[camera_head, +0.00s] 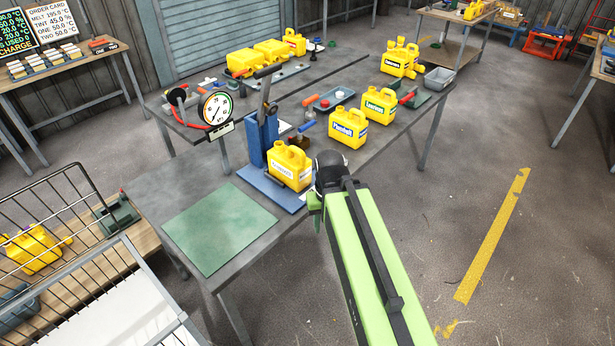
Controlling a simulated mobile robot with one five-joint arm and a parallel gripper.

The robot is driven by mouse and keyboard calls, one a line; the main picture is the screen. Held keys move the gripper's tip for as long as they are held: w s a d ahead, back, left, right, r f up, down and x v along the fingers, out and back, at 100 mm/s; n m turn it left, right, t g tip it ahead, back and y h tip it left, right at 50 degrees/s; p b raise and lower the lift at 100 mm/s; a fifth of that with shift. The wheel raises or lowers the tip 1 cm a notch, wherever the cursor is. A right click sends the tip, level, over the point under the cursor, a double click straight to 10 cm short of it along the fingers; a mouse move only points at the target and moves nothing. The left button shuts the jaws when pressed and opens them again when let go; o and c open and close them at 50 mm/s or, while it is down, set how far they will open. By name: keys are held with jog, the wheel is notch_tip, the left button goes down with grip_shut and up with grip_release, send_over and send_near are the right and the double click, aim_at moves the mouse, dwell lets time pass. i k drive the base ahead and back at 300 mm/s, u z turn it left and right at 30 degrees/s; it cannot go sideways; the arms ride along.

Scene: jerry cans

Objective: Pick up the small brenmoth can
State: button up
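Several yellow jerry cans stand on the long grey table. The nearest yellow can (289,169) sits on the blue stand, with a pale label too small to read. To its right are a can with a blue label (348,128) and a can with a green label (378,106). I cannot tell for sure which one is brenmoth. My green arm reaches up from the lower right and ends just right of the nearest can. My gripper (316,202) is mostly hidden behind the arm's end, beside the table edge. Its fingers do not show clearly, and no can is seen in it.
A blue press stand (257,142), a round dial gauge (217,107) and a grey tray (331,99) crowd the table. A green mat (219,228) lies bare at its near end. A wire cage (70,215) stands at lower left. The floor at right is clear.

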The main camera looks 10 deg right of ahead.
aim_at(290, 164)
jog(key=u, duration=0.15)
jog(key=i, duration=0.85)
jog(key=u, duration=3.9)
jog(key=i, duration=0.1)
jog(key=z, duration=1.75)
jog(key=k, duration=1.35)
jog(key=z, duration=0.45)
jog(key=i, duration=1)
jog(key=u, duration=0.05)
